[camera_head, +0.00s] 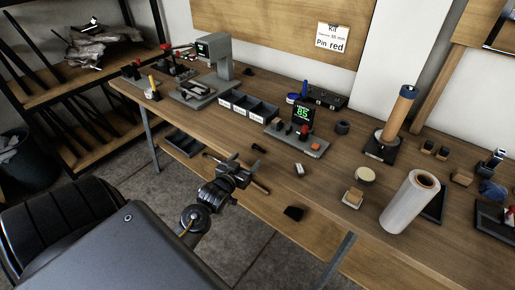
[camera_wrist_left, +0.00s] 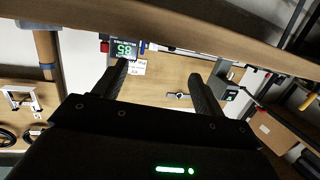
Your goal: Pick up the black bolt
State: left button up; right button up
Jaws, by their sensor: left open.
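I cannot pick out the black bolt for certain in either view; small dark parts on the workbench (camera_head: 215,128) are too small to name. My left gripper (camera_head: 243,165) is over the front edge of the bench, left of the middle. Its two fingers are spread apart and nothing shows between them. In the left wrist view the open fingers (camera_wrist_left: 170,66) point at the wall side, with the green-lit display (camera_wrist_left: 124,48) upside down beyond them. My right gripper is not in view.
A row of dark bins (camera_head: 248,106) and a device with a green display (camera_head: 303,117) stand behind the gripper. A white roll (camera_head: 405,205) stands at right.

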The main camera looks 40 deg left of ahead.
aim_at(256, 152)
pick_arm(q)
jog(key=shift+p+x, duration=0.6)
jog(key=shift+x, duration=4.15)
jog(key=c, duration=0.9)
